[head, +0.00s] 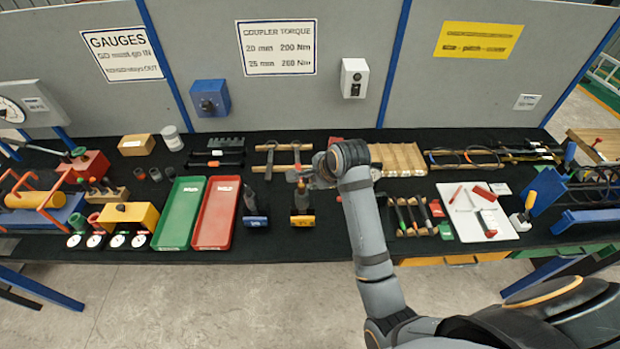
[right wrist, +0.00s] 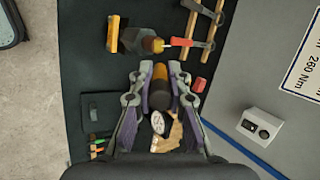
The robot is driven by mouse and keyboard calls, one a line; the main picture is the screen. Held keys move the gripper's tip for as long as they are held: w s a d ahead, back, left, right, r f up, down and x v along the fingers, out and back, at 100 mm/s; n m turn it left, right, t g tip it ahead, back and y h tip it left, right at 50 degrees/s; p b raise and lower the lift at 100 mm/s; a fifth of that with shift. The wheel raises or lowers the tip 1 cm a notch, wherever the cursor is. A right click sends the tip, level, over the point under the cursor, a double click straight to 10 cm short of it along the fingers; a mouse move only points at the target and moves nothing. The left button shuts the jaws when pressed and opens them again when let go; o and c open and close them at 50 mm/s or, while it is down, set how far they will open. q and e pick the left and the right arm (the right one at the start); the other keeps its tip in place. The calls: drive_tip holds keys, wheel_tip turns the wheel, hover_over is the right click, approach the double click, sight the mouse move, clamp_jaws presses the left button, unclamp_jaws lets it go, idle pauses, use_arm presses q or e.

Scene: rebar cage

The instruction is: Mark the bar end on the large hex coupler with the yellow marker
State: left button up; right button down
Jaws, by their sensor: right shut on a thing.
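My right gripper (head: 303,177) is above the middle of the bench, behind a yellow-based block (head: 302,220) with a dark upright part. In the right wrist view my right gripper (right wrist: 160,85) is shut on a short yellow-and-dark cylinder (right wrist: 160,74), which looks like the yellow marker. The yellow-based piece (right wrist: 115,35) is apart from the fingertips there, with a grey body beside it; I cannot tell whether this is the large hex coupler. A similar blue-based piece (head: 255,221) stands to its left. The bar end is not clear. My left gripper is not in view.
Green (head: 180,212) and red (head: 215,212) trays lie left of the gripper. A wooden rack (head: 282,148) is behind it. Several handled tools and a white board (head: 478,211) lie to the right. A grey partition (head: 275,100) closes the back.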

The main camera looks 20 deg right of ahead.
drive_tip(key=shift+s+d, duration=0.1)
drive_tip(key=shift+d, duration=0.15)
drive_tip(key=shift+r, duration=3)
drive_tip(key=shift+r, duration=1.5)
drive_tip(key=shift+a, duration=0.1)
